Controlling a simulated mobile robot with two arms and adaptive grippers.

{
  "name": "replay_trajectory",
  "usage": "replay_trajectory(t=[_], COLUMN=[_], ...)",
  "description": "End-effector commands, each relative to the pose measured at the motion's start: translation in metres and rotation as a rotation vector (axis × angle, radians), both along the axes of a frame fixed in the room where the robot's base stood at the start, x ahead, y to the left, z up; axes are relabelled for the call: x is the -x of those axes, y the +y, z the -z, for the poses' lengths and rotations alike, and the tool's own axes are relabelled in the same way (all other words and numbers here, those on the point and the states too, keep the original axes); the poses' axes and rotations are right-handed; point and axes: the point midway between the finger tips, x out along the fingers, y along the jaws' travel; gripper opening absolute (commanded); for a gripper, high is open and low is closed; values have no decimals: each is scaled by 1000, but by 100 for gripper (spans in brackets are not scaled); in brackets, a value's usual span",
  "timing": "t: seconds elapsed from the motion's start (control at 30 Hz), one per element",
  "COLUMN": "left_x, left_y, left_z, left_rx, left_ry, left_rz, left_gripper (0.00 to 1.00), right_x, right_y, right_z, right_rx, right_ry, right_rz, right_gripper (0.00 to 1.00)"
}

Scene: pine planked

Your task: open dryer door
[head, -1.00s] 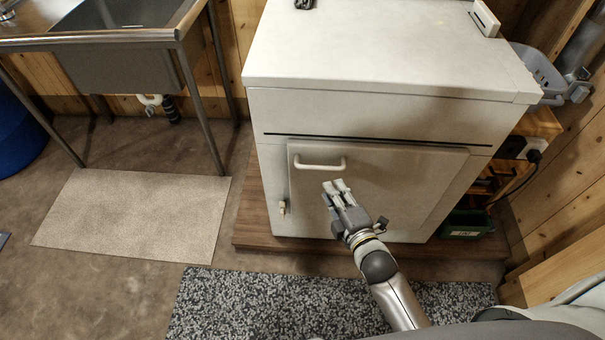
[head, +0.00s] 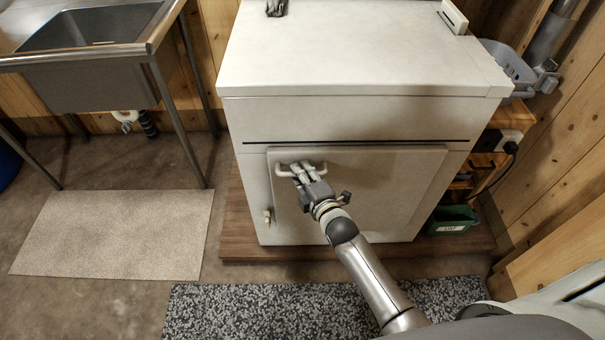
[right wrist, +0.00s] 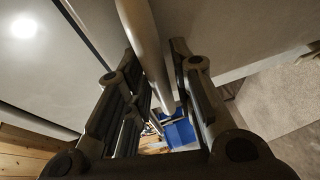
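The white dryer (head: 340,118) stands on a wooden platform, and its front door (head: 400,185) is shut. A pale bar handle (head: 281,171) is at the door's upper left, partly hidden by my fingers. My right gripper (head: 302,171) is at the handle. In the right wrist view the handle bar (right wrist: 146,45) runs between the two fingers of the right gripper (right wrist: 155,55), which stand apart on either side of it. I cannot tell whether they touch it. My left gripper is not in view.
A metal sink (head: 100,35) stands on legs at the left. A beige mat (head: 115,235) and a speckled rug (head: 240,312) lie on the floor. A green bin (head: 452,220) and shelf are at the dryer's right.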

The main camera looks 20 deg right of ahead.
Motion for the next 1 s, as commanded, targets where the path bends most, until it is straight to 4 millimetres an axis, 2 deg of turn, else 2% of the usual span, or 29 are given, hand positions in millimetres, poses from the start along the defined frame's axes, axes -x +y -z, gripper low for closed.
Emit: replay_trajectory(t=[0.07, 0.23, 0.67, 0.87, 1.0], left_x=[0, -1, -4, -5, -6], left_y=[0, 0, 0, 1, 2], left_z=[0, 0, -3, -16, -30], left_rx=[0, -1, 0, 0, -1], left_ry=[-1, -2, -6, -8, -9], left_rz=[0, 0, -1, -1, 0], left_gripper=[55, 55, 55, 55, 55], right_x=[0, 0, 5, 31, 63], right_y=[0, 0, 0, 2, 2], right_z=[0, 0, 0, -1, -2], right_rx=[0, 0, 1, 5, 8], right_ry=[0, 0, 1, 6, 9], right_rz=[0, 0, -10, -65, -136], right_gripper=[23, 1, 0, 0, 0])
